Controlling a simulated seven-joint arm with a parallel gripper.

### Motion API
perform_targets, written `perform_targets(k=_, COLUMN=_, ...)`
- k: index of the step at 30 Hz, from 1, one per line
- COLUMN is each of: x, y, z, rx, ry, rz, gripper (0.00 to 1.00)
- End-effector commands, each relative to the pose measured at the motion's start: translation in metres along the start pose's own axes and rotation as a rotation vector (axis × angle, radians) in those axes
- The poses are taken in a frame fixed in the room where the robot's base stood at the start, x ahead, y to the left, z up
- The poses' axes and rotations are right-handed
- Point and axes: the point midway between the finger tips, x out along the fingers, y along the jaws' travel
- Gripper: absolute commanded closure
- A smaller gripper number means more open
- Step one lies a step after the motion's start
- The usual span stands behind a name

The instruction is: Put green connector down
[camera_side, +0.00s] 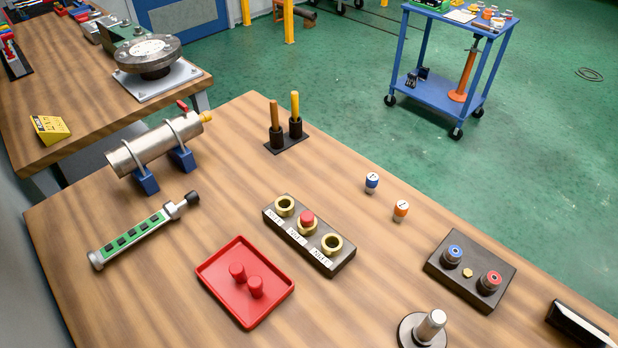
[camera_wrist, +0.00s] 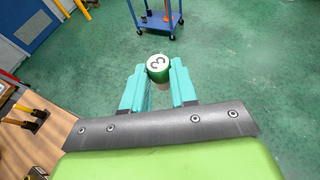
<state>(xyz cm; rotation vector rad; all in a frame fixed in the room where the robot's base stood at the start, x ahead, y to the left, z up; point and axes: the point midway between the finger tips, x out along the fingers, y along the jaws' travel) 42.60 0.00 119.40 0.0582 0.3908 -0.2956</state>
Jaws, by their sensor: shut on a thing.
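The green connector (camera_wrist: 158,64) has a white top face with a dark 3 on it. In the wrist view it sits between the teal fingertips of my gripper (camera_wrist: 159,78), which is shut on it. The floor shows behind it, and its lower part is partly hidden between the fingers. My gripper and the green connector do not show in the side view. A blue connector (camera_side: 372,183) and an orange connector (camera_side: 401,210) stand upright on the table. A dark block (camera_side: 466,278) holds a blue-topped and a red-topped connector with a brass piece between them.
On the table (camera_side: 370,300) are a red tray (camera_side: 210,272) with two red plugs, a dark block with brass rings (camera_side: 331,246), a metal cylinder on a round base (camera_side: 430,327) and a holder with two sticks (camera_side: 287,145). Free wood lies around the loose connectors.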

Motion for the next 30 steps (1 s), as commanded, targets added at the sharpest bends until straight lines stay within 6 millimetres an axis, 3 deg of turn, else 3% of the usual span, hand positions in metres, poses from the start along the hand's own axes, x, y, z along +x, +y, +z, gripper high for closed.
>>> perform_targets(k=8, x=0.005, y=0.010, z=-0.011, rx=-0.011, ry=0.003, rz=0.013, gripper=1.00)
perform_targets(k=11, x=0.017, y=0.032, z=-0.024, rx=-0.025, ry=0.005, rz=0.039, gripper=1.00)
perform_targets(k=14, x=0.033, y=0.068, z=-0.032, rx=-0.042, ry=0.004, rz=0.079, gripper=1.00)
perform_targets(k=23, x=0.077, y=0.206, z=-0.068, rx=-0.094, ry=0.002, rz=0.216, gripper=1.00)
perform_targets(k=30, x=0.096, y=0.318, z=-0.125, rx=-0.139, ry=0.002, rz=0.328, gripper=1.00)
